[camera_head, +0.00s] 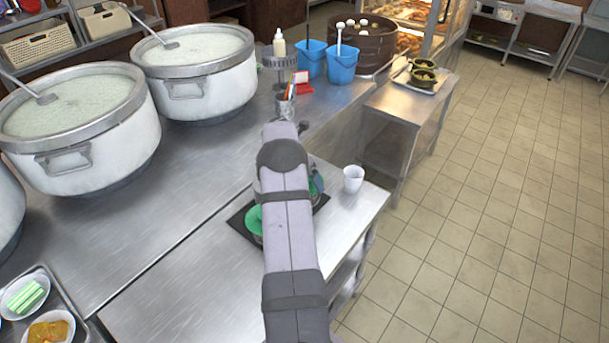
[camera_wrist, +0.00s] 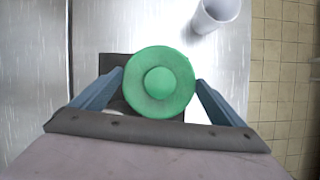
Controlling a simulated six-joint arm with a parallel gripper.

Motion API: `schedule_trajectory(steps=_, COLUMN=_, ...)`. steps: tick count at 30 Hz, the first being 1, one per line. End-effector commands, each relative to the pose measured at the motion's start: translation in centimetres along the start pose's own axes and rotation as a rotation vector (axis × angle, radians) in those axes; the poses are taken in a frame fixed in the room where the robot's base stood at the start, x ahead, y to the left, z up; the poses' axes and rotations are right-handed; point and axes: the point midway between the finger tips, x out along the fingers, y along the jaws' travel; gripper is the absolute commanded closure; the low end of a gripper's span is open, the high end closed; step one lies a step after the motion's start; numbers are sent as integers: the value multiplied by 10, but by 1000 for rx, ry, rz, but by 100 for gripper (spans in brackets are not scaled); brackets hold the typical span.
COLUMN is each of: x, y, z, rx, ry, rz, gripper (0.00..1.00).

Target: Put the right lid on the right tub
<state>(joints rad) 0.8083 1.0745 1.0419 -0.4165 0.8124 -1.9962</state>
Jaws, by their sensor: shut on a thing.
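A round green lid (camera_wrist: 160,106) with a raised round knob fills the middle of the wrist view. My gripper (camera_wrist: 159,78) has one blue finger on each side of it and is shut on it. In the head view my arm covers most of this spot. A green part (camera_head: 254,221) shows left of the arm, and my blue gripper finger (camera_head: 319,184) shows on the right. Tubs cannot be made out clearly. A pale edge (camera_wrist: 113,112) shows at the lower left of the lid. Whether the lid rests on anything is hidden.
A dark mat (camera_head: 238,223) lies under the gripper on the steel table. A white cup (camera_head: 353,179) stands to the right, near the table's edge. Large stockpots (camera_head: 90,150) stand at the left. Blue buckets (camera_head: 342,66) are behind. The front table surface (camera_head: 180,290) is clear.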

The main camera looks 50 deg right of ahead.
Motion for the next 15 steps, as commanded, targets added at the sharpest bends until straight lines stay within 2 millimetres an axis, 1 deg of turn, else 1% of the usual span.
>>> schedule_trajectory(steps=9, x=3, y=0, z=-1, rx=0, ry=0, rz=0, gripper=27)
schedule_trajectory(steps=10, x=3, y=0, z=-1, rx=0, ry=0, rz=0, gripper=2)
schedule_trajectory(steps=11, x=2, y=0, z=-1, rx=0, ry=0, rz=0, gripper=0)
schedule_trajectory(steps=15, x=2, y=0, z=-1, rx=0, ry=0, rz=0, gripper=0)
